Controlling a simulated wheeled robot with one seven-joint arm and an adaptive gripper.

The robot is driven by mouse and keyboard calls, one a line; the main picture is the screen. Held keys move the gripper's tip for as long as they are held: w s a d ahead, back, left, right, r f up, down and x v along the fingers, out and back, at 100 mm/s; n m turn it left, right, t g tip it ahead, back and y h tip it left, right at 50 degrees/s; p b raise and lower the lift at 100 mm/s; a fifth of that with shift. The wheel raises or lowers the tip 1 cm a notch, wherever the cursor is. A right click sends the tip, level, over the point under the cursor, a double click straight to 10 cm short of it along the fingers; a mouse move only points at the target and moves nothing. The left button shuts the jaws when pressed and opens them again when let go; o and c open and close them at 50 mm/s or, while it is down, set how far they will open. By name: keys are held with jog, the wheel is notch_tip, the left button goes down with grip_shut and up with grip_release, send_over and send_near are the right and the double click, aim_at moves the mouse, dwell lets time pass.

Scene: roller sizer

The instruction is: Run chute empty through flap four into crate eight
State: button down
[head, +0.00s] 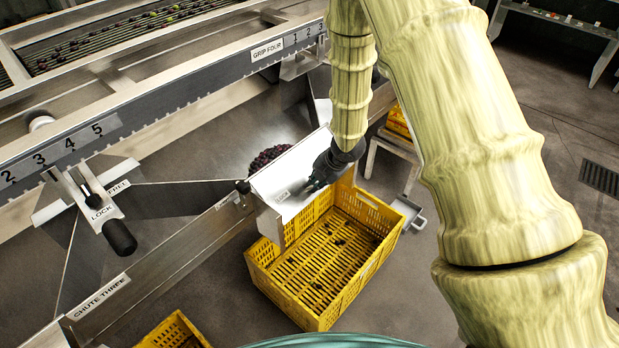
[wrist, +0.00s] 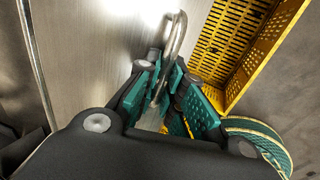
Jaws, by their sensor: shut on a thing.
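My gripper (head: 311,184) is at the pale metal flap (head: 280,172) at the chute's lower end. In the wrist view my gripper (wrist: 160,88) has its green-padded fingers around the flap's bent metal handle (wrist: 177,40). The flap has a small label that I cannot read. A heap of dark fruit (head: 266,158) lies in the chute (head: 225,128) right behind the flap. A yellow slotted crate (head: 262,284) stands on the floor below the flap, with a few dark fruits scattered on its bottom. I see no number on it.
A rail (head: 150,105) carries numbers and a "GRIP FOUR" label. A lever with a black knob (head: 120,237) sits by a "LOCK" mark. A chute at left reads "CHUTE THREE" (head: 100,297). Other yellow crates stand at the bottom left (head: 174,331) and back right (head: 398,121).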

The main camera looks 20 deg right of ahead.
jog(key=shift+s+a+r+p, duration=0.1)
jog(key=shift+s+a+p, duration=0.1)
jog(key=shift+s+p, duration=0.1)
dwell(0.4)
jog(key=c, duration=1.6)
grip_release()
jog(key=shift+o, duration=0.4)
jog(key=shift+a+r, duration=0.15)
jog(key=shift+r, duration=0.05)
jog(key=shift+w, duration=0.1)
jog(key=shift+d+r, duration=0.15)
jog(key=shift+d, duration=0.1)
jog(key=v, duration=1.1)
jog(key=shift+r, duration=0.3)
